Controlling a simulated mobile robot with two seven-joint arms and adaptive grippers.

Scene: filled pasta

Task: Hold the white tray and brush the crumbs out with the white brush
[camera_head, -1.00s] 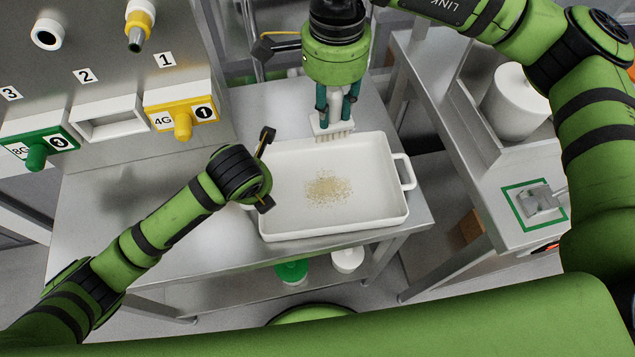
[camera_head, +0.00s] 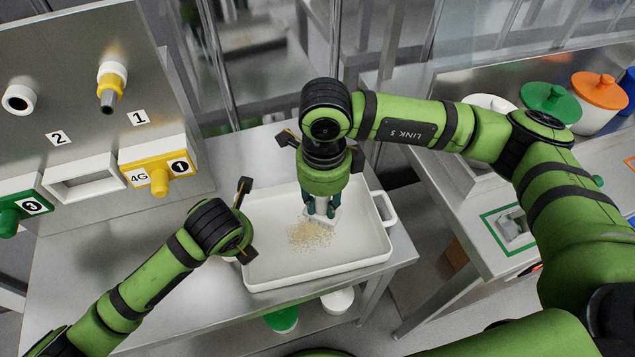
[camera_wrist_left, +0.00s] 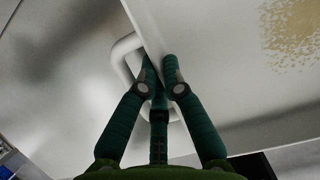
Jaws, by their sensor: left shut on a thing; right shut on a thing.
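The white tray (camera_head: 356,238) lies on a steel table. A pile of fine tan crumbs (camera_head: 303,236) is spread on the middle of its floor; part of it also shows in the left wrist view (camera_wrist_left: 294,32). My right gripper (camera_head: 320,203) points down over the tray, shut on the white brush (camera_head: 322,216). The brush head is at the far right edge of the crumbs; whether its bristles touch the floor is hard to tell. My left gripper (camera_wrist_left: 160,72) is shut on the tray's left handle (camera_wrist_left: 128,50). In the head view the left wrist hides its fingertips.
A steel panel with numbered ports and a yellow block (camera_head: 157,172) stands at the left. A side counter at the right holds green (camera_head: 549,100) and orange (camera_head: 598,88) lidded pots. A green-lidded container (camera_head: 282,319) sits on the shelf under the table.

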